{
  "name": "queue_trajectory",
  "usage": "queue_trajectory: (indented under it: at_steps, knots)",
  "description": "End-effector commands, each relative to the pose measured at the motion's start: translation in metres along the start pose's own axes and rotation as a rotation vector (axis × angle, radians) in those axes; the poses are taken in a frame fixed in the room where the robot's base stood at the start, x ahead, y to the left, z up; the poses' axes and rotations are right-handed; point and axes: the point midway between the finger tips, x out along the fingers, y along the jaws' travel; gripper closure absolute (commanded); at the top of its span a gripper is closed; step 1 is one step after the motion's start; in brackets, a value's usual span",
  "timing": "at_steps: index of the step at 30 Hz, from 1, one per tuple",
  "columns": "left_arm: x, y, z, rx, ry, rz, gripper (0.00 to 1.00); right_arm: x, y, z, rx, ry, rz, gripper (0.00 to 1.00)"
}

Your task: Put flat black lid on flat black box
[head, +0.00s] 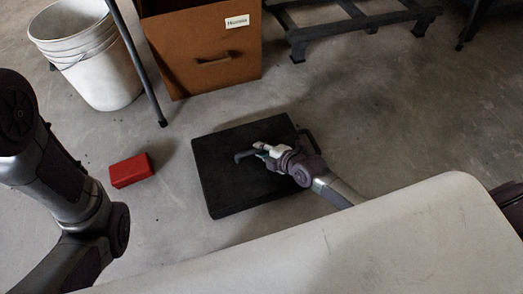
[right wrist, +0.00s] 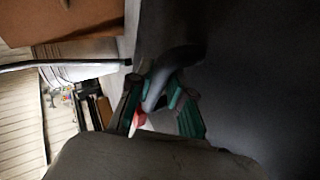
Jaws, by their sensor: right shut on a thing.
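A flat black square slab (head: 228,178) shows on the concrete floor area in the middle of the head view. I cannot tell the lid from the box in it, nor whether there is a gap between them. My right gripper (head: 262,153) is over the slab's upper right part. In the right wrist view its teal-padded fingers (right wrist: 162,92) are closed around a dark curved handle (right wrist: 178,66), which I take to be the lid's. A large black surface (right wrist: 262,75) fills the right of that view. My left gripper is out of view; only its arm shows.
A red block (head: 130,171) lies left of the slab. A white bucket (head: 95,65) and a brown box (head: 205,45) with a label stand behind. A dark metal frame (head: 350,22) is at the back. A pale tabletop (head: 400,240) fills the front right.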

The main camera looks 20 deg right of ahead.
Motion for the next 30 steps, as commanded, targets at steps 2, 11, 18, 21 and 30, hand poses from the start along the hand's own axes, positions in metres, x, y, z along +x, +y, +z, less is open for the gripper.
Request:
queue_trajectory:
  at_steps: [2,11,18,21,30]
  knots:
    - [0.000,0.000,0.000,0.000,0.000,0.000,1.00,0.000,0.001,0.000,0.000,0.000,0.003,1.00]
    - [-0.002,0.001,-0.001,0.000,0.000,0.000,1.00,0.001,-0.002,0.001,-0.001,0.000,0.000,0.56]
    - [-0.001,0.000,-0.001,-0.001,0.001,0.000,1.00,0.001,-0.002,0.001,0.000,0.000,-0.001,0.56]
    - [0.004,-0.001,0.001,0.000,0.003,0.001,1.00,-0.004,0.001,0.000,0.000,0.000,-0.003,0.56]
    - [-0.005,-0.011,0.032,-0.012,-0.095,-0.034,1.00,-0.061,0.004,-0.001,-0.003,-0.001,-0.005,0.56]
